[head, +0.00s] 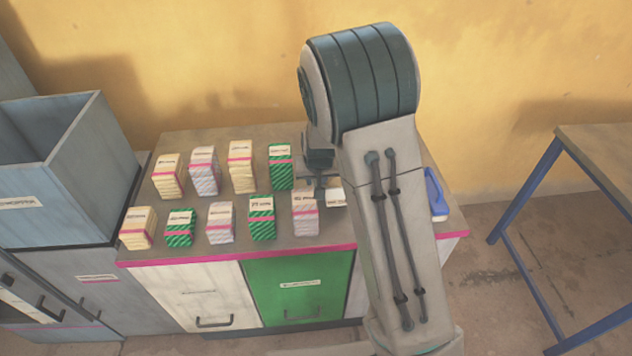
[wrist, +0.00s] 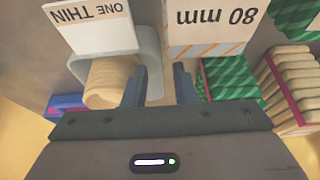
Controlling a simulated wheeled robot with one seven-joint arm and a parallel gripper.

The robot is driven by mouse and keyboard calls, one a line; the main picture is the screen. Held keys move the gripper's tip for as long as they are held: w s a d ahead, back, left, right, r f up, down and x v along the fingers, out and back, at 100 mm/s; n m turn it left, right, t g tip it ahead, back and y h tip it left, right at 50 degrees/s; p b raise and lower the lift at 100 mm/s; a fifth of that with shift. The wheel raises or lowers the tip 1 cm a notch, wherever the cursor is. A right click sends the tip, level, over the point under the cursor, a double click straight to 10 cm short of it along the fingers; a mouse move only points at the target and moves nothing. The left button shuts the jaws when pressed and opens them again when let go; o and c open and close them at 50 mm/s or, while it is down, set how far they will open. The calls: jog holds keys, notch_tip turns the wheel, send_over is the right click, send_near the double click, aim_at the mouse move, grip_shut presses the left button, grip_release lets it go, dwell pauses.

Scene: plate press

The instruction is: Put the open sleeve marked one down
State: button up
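A card reading "ONE THIN" (wrist: 95,28) shows upside down at the upper left of the wrist view. Under it is a grey open holder (wrist: 152,62) with a tan, ribbed stack (wrist: 108,80) in it. My gripper (wrist: 160,78) points down at its right side with the two dark fingers apart. The left finger overlaps the holder's side; whether it touches is unclear. No object is clearly clamped. In the head view my gripper (head: 320,187) is low over the counter, mostly behind my arm. A white card (head: 336,197) shows beside it; the rest is hidden.
An "80 mm" pack (wrist: 210,35) stands close on the right, with a green pack (wrist: 228,78) beside it. Several banded packs fill the counter (head: 285,238) in two rows. A blue object (head: 437,195) lies right of my arm. A grey-blue bin (head: 85,165) stands left.

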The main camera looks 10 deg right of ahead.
jog(key=s+d+r+g+y, duration=0.1)
jog(key=s+d+r, duration=0.3)
jog(key=s+r, duration=1)
jog(key=shift+s+d+r, duration=0.2)
jog(key=shift+r, duration=0.3)
jog(key=shift+g+h, duration=0.3)
jog(key=shift+h, duration=0.2)
jog(key=s+d+r, duration=0.1)
jog(key=s, duration=0.3)
jog(key=s+d+r, duration=0.1)
jog(key=s, duration=0.4)
jog(key=s+d+r, duration=0.1)
jog(key=s, duration=0.3)
jog(key=shift+s+d, duration=0.1)
jog(key=shift+s, duration=0.3)
jog(key=shift+c, duration=0.9)
jog(key=shift+s, duration=0.2)
jog(key=shift+c, duration=0.9)
